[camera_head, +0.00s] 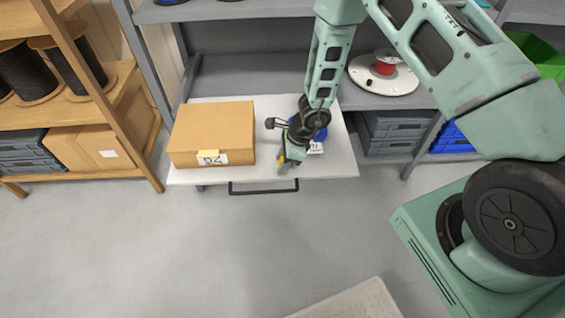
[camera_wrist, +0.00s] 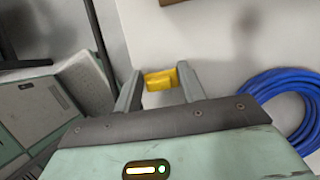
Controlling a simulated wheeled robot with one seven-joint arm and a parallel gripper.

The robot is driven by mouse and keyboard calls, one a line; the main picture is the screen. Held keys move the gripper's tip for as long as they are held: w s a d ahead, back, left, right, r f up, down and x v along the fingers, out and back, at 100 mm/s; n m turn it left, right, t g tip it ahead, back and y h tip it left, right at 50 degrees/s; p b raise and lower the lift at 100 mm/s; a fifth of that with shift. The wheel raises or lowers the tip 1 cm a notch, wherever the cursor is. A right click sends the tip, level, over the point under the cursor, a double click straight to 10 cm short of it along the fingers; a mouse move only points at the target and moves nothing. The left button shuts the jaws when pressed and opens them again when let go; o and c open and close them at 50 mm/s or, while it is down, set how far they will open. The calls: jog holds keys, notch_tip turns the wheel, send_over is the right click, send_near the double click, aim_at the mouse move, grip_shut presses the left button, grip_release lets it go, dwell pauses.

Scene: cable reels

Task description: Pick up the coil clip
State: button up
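The coil clip is a small yellow piece (camera_wrist: 160,79) between my two fingertips in the wrist view. It fills the gap and appears to touch both fingers. In the head view a bit of yellow shows at my gripper (camera_head: 288,161), over the front of the white tabletop (camera_head: 335,165). My gripper (camera_wrist: 160,82) appears shut on the clip. A blue cable coil (camera_wrist: 285,95) lies to the right of it, and in the head view my wrist partly hides that coil. How far the clip is above the table is hard to tell.
A cardboard box (camera_head: 212,130) stands on the tabletop left of my gripper. A dark handle (camera_head: 262,190) sticks out at the table's front. Grey shelving (camera_head: 245,80) rises behind, with a red-and-white reel (camera_head: 384,72). A wooden rack (camera_head: 120,110) stands left. The front floor is mostly clear.

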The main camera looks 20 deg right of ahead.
jog(key=c, duration=0.4)
notch_tip(320, 180, up, 10)
jog(key=shift+r+p, duration=0.1)
jog(key=shift+p, duration=1.15)
